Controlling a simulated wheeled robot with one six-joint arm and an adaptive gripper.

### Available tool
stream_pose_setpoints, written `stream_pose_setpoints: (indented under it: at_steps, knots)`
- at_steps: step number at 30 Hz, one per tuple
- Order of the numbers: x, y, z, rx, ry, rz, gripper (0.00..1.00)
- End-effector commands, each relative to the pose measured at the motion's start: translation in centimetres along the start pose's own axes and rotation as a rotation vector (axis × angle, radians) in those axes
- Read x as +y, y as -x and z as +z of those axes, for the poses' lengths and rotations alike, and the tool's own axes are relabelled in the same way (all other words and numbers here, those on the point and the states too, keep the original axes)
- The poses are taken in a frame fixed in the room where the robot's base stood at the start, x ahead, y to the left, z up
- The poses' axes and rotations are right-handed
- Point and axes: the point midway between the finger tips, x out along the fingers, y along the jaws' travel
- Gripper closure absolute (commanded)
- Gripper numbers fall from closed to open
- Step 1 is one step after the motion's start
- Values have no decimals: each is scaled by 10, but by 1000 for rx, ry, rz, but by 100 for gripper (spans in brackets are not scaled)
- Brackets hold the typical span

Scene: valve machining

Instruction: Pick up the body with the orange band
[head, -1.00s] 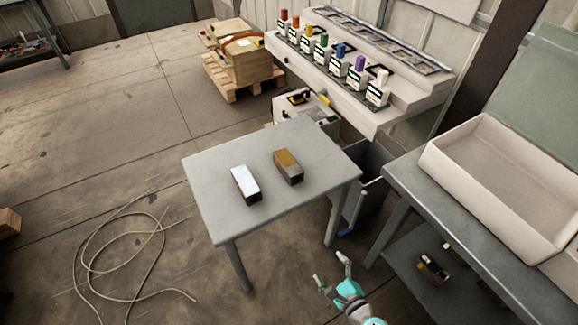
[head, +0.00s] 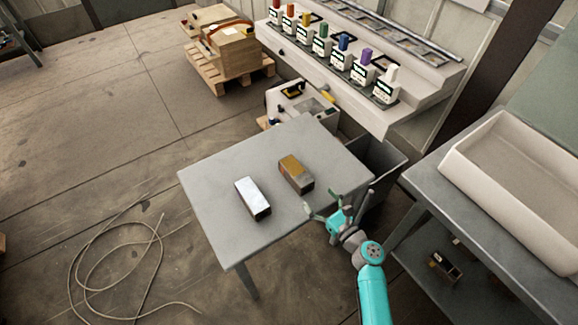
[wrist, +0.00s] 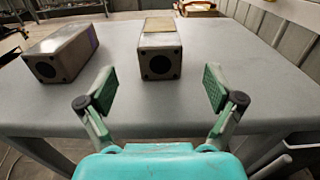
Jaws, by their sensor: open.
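Two rectangular metal bodies lie on the grey table. The body with an orange-brown top (head: 296,174) is the right one; in the wrist view it (wrist: 160,55) stands centred ahead, its end face with a round bore towards me. The other body (head: 252,198) has a bright whitish top; in the wrist view it (wrist: 62,52) is at the left, with a small violet patch. My gripper (head: 321,201) is at the table's right front edge, short of the orange-brown body. In the wrist view its two fingers (wrist: 160,90) are spread wide, empty, and apart from both bodies.
The table top (head: 222,182) is otherwise clear. Behind it is a bench (head: 400,118) with a row of colour-topped units. A side bench with a pale tray (head: 475,165) stands at the right. A cable (head: 100,250) lies on the floor at the left.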

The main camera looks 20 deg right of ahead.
Motion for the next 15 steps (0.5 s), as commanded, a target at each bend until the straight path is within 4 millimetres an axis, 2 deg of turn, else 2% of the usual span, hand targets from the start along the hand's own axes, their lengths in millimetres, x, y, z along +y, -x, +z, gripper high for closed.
stream_pose_setpoints:
  at_steps: [5, 15]
  knots:
    - [0, -11, 1, -3, -5, 3, 8]
    - [0, -54, 1, -3, -5, 3, 8]
